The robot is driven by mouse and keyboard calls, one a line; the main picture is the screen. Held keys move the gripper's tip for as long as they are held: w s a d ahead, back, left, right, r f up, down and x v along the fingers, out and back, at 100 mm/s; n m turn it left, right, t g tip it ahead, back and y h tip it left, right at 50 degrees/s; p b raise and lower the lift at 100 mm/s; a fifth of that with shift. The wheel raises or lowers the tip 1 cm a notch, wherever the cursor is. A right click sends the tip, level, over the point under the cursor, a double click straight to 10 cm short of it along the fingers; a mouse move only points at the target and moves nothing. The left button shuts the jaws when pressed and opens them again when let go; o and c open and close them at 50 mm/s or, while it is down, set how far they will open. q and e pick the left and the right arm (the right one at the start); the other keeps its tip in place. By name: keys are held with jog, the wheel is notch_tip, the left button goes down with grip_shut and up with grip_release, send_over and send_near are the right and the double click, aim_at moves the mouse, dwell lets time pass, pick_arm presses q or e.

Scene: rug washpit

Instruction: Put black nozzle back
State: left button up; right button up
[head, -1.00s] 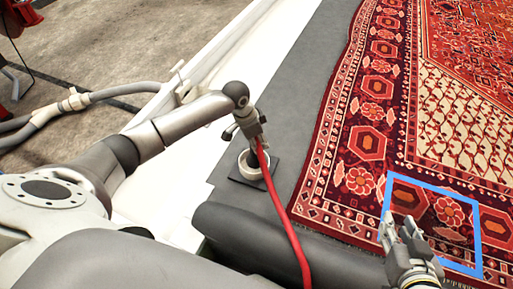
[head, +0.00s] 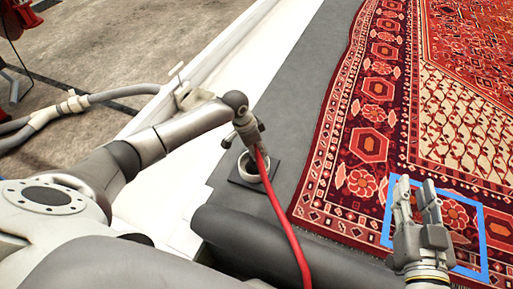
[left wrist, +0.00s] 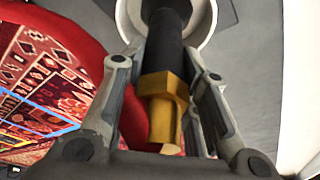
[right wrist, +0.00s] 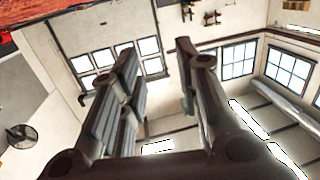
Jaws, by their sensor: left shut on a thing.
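The black nozzle (left wrist: 172,38) has a brass fitting (left wrist: 163,95) and a red hose (head: 284,215) trailing toward the front. My left gripper (head: 249,138) is shut on the nozzle; its fingers flank the brass part in the left wrist view (left wrist: 158,95). A pale round holder (head: 242,171) on a dark square plate is right below this gripper. The nozzle's far end lines up with the holder's opening (left wrist: 207,25); how deep it sits inside I cannot tell. My right gripper (head: 416,188) is open and empty above the rug's near edge.
A patterned red rug (head: 360,145) lies to the right on grey flooring. A blue square outline (head: 484,235) marks the rug near my right gripper. A grey roll (head: 290,240) lies in front. A white ledge (head: 215,85) and grey hose (head: 110,94) are at left.

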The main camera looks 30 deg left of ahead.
pick_arm(q)
jog(key=o, duration=1)
jog(key=shift+f, duration=0.1)
